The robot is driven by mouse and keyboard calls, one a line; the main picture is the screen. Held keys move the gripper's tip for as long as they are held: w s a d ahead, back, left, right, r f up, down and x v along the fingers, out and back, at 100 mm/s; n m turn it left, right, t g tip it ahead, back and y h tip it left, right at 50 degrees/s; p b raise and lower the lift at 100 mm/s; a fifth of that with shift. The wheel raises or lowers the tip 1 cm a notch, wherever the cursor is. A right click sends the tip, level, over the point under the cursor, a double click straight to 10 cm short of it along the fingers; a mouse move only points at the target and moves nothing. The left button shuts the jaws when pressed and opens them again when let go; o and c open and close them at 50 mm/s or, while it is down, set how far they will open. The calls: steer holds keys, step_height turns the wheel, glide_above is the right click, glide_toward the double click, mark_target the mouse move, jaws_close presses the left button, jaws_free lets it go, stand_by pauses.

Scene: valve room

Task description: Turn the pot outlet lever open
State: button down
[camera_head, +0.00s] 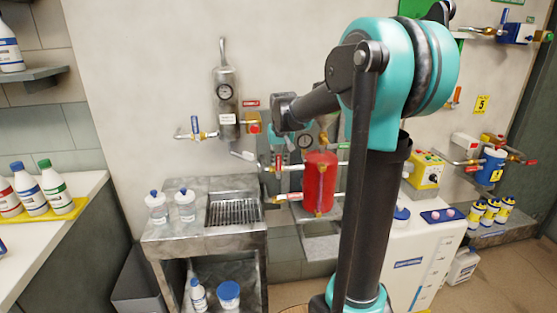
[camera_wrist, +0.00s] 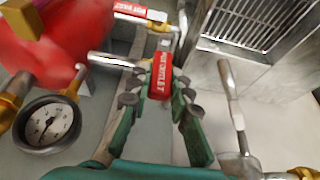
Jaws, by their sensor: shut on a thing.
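The red pot (camera_head: 320,184) stands among pipes behind my arm in the head view, and part of it (camera_wrist: 62,40) fills the upper left of the wrist view. The pot outlet lever (camera_wrist: 161,74) has a red labelled sleeve and lies between the green fingers of my gripper (camera_wrist: 160,92). The fingers are closed on the sleeve from both sides. A pale pipe joins near the lever's far end. In the head view my wrist hides most of the grip.
A round gauge (camera_wrist: 48,125) and brass fittings are close on the left of the wrist view. A bare metal lever (camera_wrist: 231,95) stands on the right. The sink grate (camera_head: 234,208) is left of the pot. A white tank (camera_head: 408,270) stands right of my arm.

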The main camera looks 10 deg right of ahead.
steer(key=shift+d+f+m+y, duration=0.3)
steer(key=shift+d+y, duration=0.5)
steer(key=shift+y, duration=0.4)
steer(key=shift+d+f+m+y, duration=0.25)
steer(key=shift+d+y, duration=0.6)
steer(key=shift+y, duration=0.35)
steer(key=shift+d+f+m+y, duration=0.3)
steer(key=shift+d+y, duration=0.5)
steer(key=shift+y, duration=0.4)
steer(key=c, duration=1.4)
jaws_free()
steer(key=shift+o, duration=0.2)
steer(key=shift+r, duration=0.1)
steer(key=v, duration=1.2)
steer(key=shift+s, duration=0.2)
